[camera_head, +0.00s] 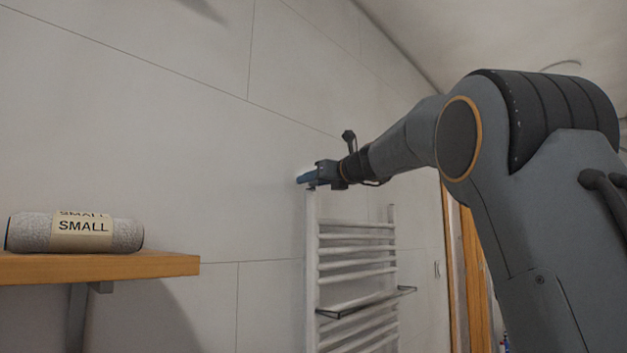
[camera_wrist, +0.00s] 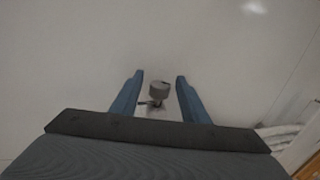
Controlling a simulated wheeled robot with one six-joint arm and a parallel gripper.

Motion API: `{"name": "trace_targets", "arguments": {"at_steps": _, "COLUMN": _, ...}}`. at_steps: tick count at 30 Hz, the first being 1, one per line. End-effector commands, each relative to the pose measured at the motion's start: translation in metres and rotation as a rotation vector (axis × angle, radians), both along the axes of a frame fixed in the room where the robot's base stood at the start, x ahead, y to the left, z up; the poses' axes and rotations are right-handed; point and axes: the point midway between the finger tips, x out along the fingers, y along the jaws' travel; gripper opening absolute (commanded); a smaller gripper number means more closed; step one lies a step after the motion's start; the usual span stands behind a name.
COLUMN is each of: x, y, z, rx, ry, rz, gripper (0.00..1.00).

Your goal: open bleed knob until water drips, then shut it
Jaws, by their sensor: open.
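The bleed knob (camera_wrist: 158,90) is a small grey round cap with a dark mark on its rim, seen in the wrist view. A short dark piece sticks out to its left, and a paler base shows below it. My gripper (camera_wrist: 158,82) is open, with one blue finger on each side of the knob and a gap to both. In the head view my gripper (camera_head: 306,178) is at the top left end of the white towel radiator (camera_head: 312,260) and hides the knob there. No water shows.
A wooden shelf (camera_head: 150,265) at the left holds a rolled grey towel (camera_head: 125,235) with a label reading "SMALL". A dark wire rack (camera_head: 340,311) hangs on the radiator. A wooden door frame (camera_head: 470,270) stands to the right. The tiled wall is close behind my gripper.

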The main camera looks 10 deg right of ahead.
Motion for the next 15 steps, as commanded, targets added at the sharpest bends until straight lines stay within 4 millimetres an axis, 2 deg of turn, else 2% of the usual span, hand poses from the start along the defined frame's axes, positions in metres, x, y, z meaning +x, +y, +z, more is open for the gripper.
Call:
{"name": "trace_targets", "arguments": {"at_steps": 8, "x": 0.0023, "y": 0.0007, "z": -0.0007, "rx": 0.0, "ry": 0.001, "rz": -0.001, "gripper": 0.41}}
{"name": "trace_targets", "arguments": {"at_steps": 11, "x": 0.0021, "y": 0.0006, "z": -0.0007, "rx": 0.0, "ry": 0.001, "rz": -0.001, "gripper": 0.28}}
{"name": "trace_targets", "arguments": {"at_steps": 15, "x": 0.0021, "y": 0.0006, "z": -0.0007, "rx": 0.0, "ry": 0.001, "rz": -0.001, "gripper": 0.04}}
